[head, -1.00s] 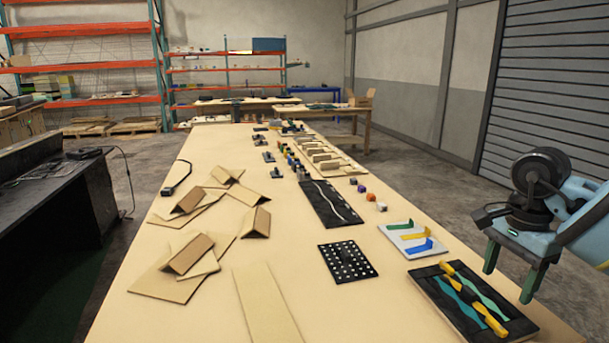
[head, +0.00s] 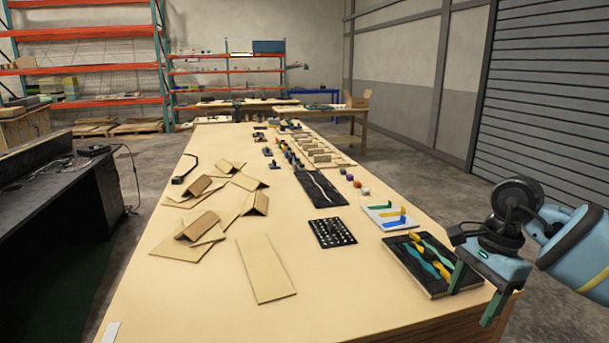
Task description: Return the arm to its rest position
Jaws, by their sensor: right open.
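My right gripper (head: 472,306) is at the lower right, its two green fingers pointing down and spread apart with nothing between them. It is in front of the near right part of the long wooden table (head: 350,285). One finger overlaps the right end of a black tray (head: 404,262) holding yellow and teal pieces; I cannot tell if they touch. My blue right arm (head: 580,250) comes in from the right edge. My left gripper is not in view.
On the table are a black panel with white dots (head: 333,233), a white board with coloured pieces (head: 381,218), a long black mat (head: 318,190) and cardboard pieces (head: 264,268). A dark desk (head: 60,215) stands left. The table's near middle is clear.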

